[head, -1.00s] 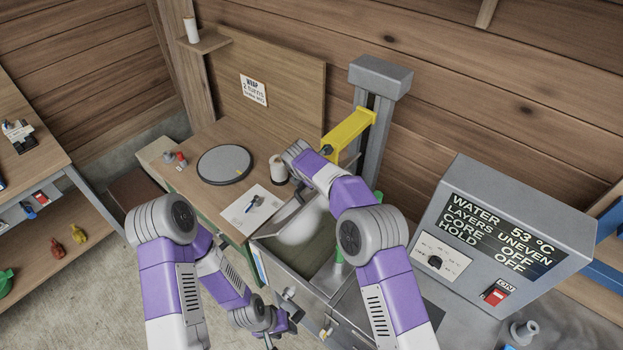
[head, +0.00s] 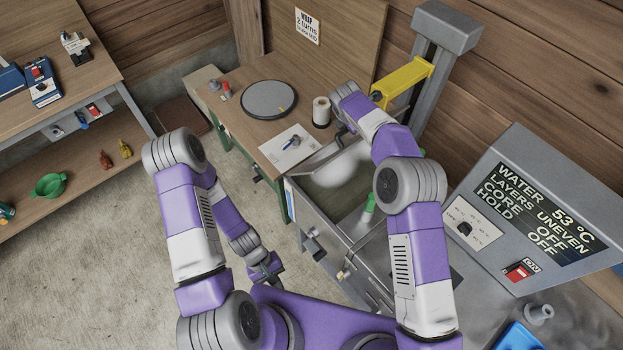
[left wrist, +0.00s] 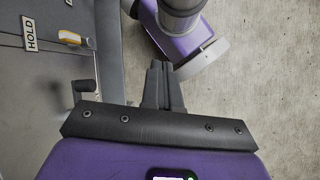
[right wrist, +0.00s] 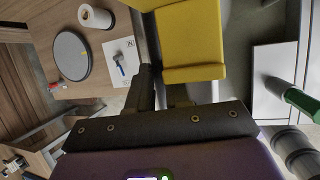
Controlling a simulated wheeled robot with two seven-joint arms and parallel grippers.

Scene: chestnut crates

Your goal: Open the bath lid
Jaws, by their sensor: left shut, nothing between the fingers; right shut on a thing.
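The bath (head: 326,236) is a grey metal tank right of the bench, with its top partly open. A grey lid edge (head: 318,160) stands tilted along its far left side, and a pale rounded patch shows in the opening. My right arm reaches over the bath. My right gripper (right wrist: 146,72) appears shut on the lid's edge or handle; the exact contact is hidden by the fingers. My left gripper (head: 268,272) is shut and empty, low in front of the bath; its closed fingers (left wrist: 158,68) show over the floor in the left wrist view.
A yellow arm (head: 403,80) on a grey column overhangs the bath close to my right gripper. A green-handled thing (head: 369,203) stands at the bath. The control box (head: 530,200) is at right. A turntable (head: 268,100) and a spool (head: 321,112) sit on the bench.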

